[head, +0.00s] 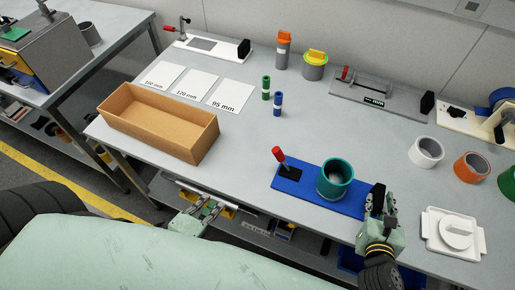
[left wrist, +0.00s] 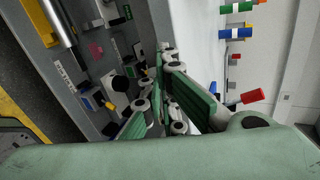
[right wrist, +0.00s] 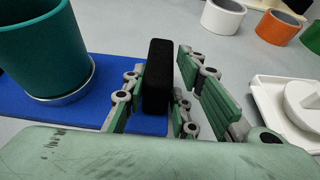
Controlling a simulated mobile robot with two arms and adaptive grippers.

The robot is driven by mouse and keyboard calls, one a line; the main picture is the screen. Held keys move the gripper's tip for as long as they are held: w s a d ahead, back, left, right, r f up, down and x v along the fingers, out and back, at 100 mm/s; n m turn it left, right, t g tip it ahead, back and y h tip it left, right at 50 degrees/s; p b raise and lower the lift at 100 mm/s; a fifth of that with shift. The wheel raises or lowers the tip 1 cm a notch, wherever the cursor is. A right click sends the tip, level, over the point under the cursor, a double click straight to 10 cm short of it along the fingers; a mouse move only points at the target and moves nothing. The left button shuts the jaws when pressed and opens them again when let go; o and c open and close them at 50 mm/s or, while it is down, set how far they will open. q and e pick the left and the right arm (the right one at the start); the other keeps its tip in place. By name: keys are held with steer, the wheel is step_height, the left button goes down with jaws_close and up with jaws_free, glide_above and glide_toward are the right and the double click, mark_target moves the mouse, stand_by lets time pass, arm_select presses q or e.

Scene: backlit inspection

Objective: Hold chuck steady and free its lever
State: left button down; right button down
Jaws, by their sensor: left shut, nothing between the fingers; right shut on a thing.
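The chuck has a blue base plate (head: 310,200), lying on the grey bench near its front edge. A teal cup-like piece (head: 335,178) stands on the plate; it also shows in the right wrist view (right wrist: 40,45). The lever with a red grip (head: 279,155) rises at the plate's left end; the red grip shows in the left wrist view (left wrist: 252,96). A black block (right wrist: 157,75) stands at the plate's right end. My right gripper (head: 378,208) is shut on this block. My left gripper (head: 205,208) is shut and empty at the bench's front edge, left of the lever.
An open cardboard box (head: 160,125) stands left of the chuck. A green cylinder (head: 266,90) and a blue one (head: 278,105) stand behind it. A white plate with a round knob (head: 455,235) and tape rolls lie to the right. The bench between box and lever is clear.

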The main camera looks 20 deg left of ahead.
arm_select(q)
step_height(320, 180, up, 5)
steer(key=w+t+h, duration=0.2)
arm_select(e)
steer(key=shift+f, duration=0.15)
arm_select(q)
steer(key=m+g+h, duration=1)
steer(key=m+g, duration=0.2)
steer(key=m, duration=1.7)
glide_toward(283, 160)
steer(key=w+a+r, duration=0.1)
steer(key=a+f+m+g+y, duration=0.1)
steer(key=a+m+g+y, duration=0.15)
steer(key=a, duration=0.55)
steer(key=shift+m+t+y, duration=0.25)
steer(key=shift+m+y, duration=0.2)
steer(key=x, duration=0.9)
steer(key=shift+s+a, duration=0.1)
steer(key=shift+s, duration=0.1)
steer(key=d, duration=0.2)
steer(key=d+r, duration=0.1)
steer(key=shift+w, duration=0.35)
steer(key=shift+d+r, duration=0.2)
steer(key=shift+d, duration=0.2)
